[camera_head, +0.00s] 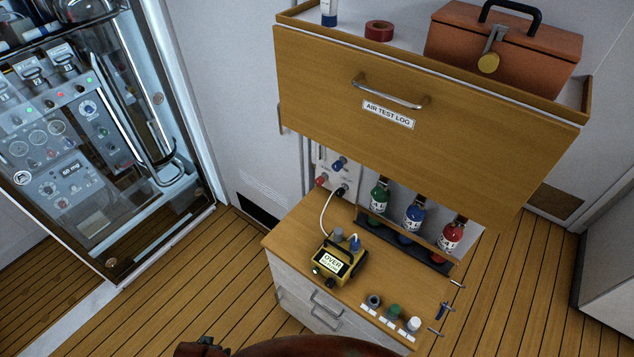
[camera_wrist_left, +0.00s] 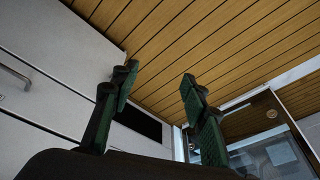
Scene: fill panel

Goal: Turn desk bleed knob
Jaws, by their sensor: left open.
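The desk (camera_head: 290,240) has a wooden top and a pale front. A yellow meter (camera_head: 338,264) reading "OVER" stands on it, with a blue knob (camera_head: 355,243) and a grey knob (camera_head: 338,234) at its back. A white wall panel (camera_head: 322,160) behind the desk carries blue, red and black knobs. I cannot read which knob is the bleed knob. My left gripper (camera_wrist_left: 158,92) is open and empty in the left wrist view, with floor and cabinet fronts beyond it. It does not show in the head view. My right gripper is not in view.
Green, blue and red bottles (camera_head: 413,216) stand in a rack at the desk's back right. Several small caps (camera_head: 394,312) line its front. A wooden drawer (camera_head: 400,110) labelled "AIR TEST LOG" overhangs the desk. A glass-fronted cabinet (camera_head: 90,140) stands left. Open floor lies between.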

